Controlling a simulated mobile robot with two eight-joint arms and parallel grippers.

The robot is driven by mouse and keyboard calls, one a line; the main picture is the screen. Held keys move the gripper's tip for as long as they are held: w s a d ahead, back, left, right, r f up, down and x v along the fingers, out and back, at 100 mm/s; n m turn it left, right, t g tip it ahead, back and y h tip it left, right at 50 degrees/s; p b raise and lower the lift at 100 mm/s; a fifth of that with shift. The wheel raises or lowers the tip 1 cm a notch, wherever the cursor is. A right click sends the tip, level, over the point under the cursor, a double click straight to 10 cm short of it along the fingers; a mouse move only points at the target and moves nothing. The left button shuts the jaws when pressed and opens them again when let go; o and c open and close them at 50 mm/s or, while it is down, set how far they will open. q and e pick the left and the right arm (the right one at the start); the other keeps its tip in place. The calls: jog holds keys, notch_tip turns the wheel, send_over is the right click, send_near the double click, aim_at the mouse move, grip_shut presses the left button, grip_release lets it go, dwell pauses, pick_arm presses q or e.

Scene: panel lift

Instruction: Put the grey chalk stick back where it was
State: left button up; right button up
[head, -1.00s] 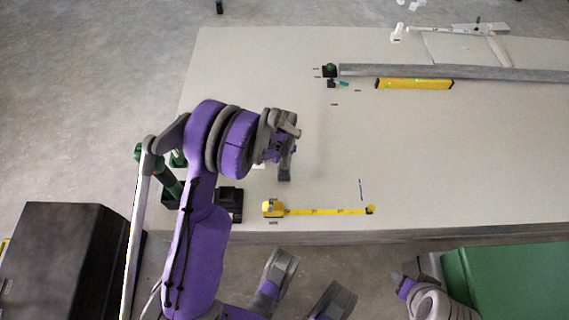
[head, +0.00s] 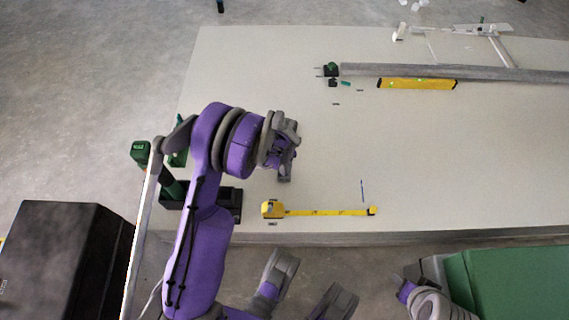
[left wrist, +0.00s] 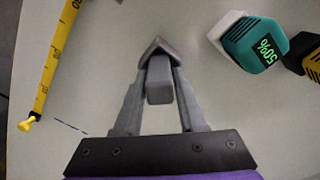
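My left gripper (left wrist: 157,48) is over the pale table (head: 330,145). In the left wrist view its fingers slope together and appear shut on a grey block, which looks like the grey chalk stick (left wrist: 160,82). My right gripper is not clearly in view.
A teal device reading 50% (left wrist: 258,45) stands on the table. A green and black tool (head: 140,152) is beside my left arm. A yellow level (head: 416,84) and a long grey bar (head: 450,72) lie at the back. The middle of the table is clear.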

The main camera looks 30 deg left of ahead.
pick_arm(q)
jog(key=o, duration=0.3)
jog(key=shift+r, duration=0.1)
jog(key=shift+r+p, duration=0.25)
jog(key=shift+p, duration=0.05)
notch_tip(320, 180, up, 13)
jog(key=p, duration=0.4)
jog(key=s+d+r+n+t, duration=0.1)
jog(key=s+d+r, duration=0.2)
jog(key=s+r, duration=0.25)
jog(key=s+d+r+t, duration=0.1)
jog(key=s+d+r, duration=0.2)
jog(key=s+r, duration=0.25)
jog(key=s+d+r+t, duration=0.1)
jog(key=s+d, duration=0.1)
jog(key=s, duration=0.4)
jog(key=s+d+r+n+t, duration=0.1)
jog(key=s+d+r, duration=0.1)
jog(key=s, duration=0.4)
jog(key=shift+d+n, duration=0.2)
jog(key=shift+n, duration=0.1)
jog(key=shift+w, duration=0.1)
